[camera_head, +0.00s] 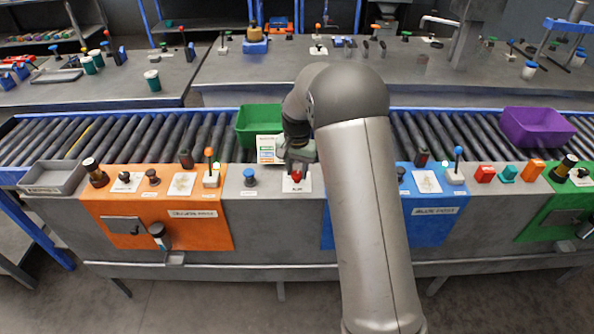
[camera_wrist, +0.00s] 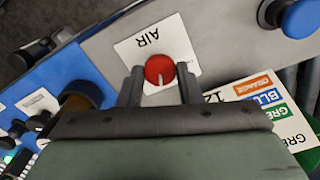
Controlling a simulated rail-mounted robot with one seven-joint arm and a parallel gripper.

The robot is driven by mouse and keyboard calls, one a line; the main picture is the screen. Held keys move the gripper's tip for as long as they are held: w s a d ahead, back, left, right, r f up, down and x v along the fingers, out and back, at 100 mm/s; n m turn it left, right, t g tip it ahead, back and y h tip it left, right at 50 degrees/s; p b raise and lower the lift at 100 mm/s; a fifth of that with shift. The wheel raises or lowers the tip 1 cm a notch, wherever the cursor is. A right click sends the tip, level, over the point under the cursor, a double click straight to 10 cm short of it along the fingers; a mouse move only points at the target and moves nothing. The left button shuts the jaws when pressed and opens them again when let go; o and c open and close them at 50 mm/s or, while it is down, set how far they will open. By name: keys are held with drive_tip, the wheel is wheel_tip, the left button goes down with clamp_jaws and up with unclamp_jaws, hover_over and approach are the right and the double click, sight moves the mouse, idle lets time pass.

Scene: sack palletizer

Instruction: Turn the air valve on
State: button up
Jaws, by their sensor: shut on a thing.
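The air valve is a round red knob (camera_wrist: 159,70) on a white plate marked AIR (camera_wrist: 180,38), upside down in the wrist view. A pale mark shows on the knob's side nearest my gripper. In the head view the red knob (camera_head: 296,178) sits on the grey console between the orange and blue panels. My gripper (camera_wrist: 160,76) is shut on the knob, with one dark finger on each side of it. In the head view my gripper (camera_head: 297,162) is just behind and above the knob, partly hidden by my arm.
A blue knob (camera_head: 249,177) stands left of the valve. A printed card (camera_head: 267,149) and a green bin (camera_head: 259,117) are behind it. The orange panel (camera_head: 150,232) and blue panel (camera_head: 435,228) carry levers and knobs. A roller conveyor (camera_head: 60,140) runs behind the console.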

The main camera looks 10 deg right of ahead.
sight(297, 174)
drive_tip(key=shift+m, duration=0.8)
drive_tip(key=o, duration=1)
drive_tip(key=shift+r, duration=0.15)
wheel_tip(297, 174, up, 17)
drive_tip(key=shift+r, duration=0.1)
